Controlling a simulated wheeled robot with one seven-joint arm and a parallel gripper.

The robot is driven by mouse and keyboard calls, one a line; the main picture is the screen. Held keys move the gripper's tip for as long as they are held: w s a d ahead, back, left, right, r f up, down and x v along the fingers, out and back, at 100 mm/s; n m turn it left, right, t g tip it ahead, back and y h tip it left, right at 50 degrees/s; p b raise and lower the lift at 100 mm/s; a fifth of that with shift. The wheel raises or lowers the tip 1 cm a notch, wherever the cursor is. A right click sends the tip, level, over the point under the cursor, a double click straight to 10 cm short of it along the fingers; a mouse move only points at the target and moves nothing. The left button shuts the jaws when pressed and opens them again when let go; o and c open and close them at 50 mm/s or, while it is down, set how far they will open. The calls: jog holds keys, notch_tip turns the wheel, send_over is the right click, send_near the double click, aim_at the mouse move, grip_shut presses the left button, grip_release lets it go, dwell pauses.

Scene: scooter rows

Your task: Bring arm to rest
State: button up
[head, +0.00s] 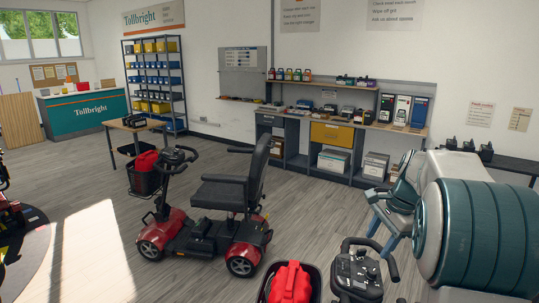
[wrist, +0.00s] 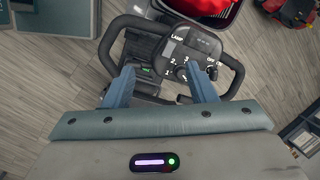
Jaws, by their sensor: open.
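My gripper (head: 379,241) is at the right of the head view, with its blue fingers pointing down and left. In the wrist view my gripper (wrist: 161,78) is open, with its two fingers spread and nothing between them. Beneath it is the dark control panel (wrist: 190,62) of a scooter, with a LAMP label, numbers and a small knob. The same scooter's handlebar head (head: 357,273) shows at the bottom of the head view, just below and left of the fingers. I cannot tell whether a finger touches the panel.
A red item (head: 291,284) sits in this scooter's front basket. A red and black scooter (head: 215,225) stands at centre. A workbench (head: 345,122) runs along the back wall, beside a shelf rack (head: 154,82). Grey floor (head: 185,283) is open at the lower left.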

jog(key=s+a+f+n, duration=0.1)
jog(key=s+a+n, duration=0.3)
jog(key=s, duration=0.4)
jog(key=s+a+f+n+t+h, duration=0.1)
jog(key=s+a+n, duration=0.3)
jog(key=s+n, duration=0.2)
jog(key=s+a+f+n+h, duration=0.1)
jog(key=s+a+n, duration=0.3)
jog(key=s, duration=0.6)
jog(key=shift+s+a+f+n+t, duration=0.15)
jog(key=shift+s+a+n+t, duration=0.25)
jog(key=shift+n, duration=0.1)
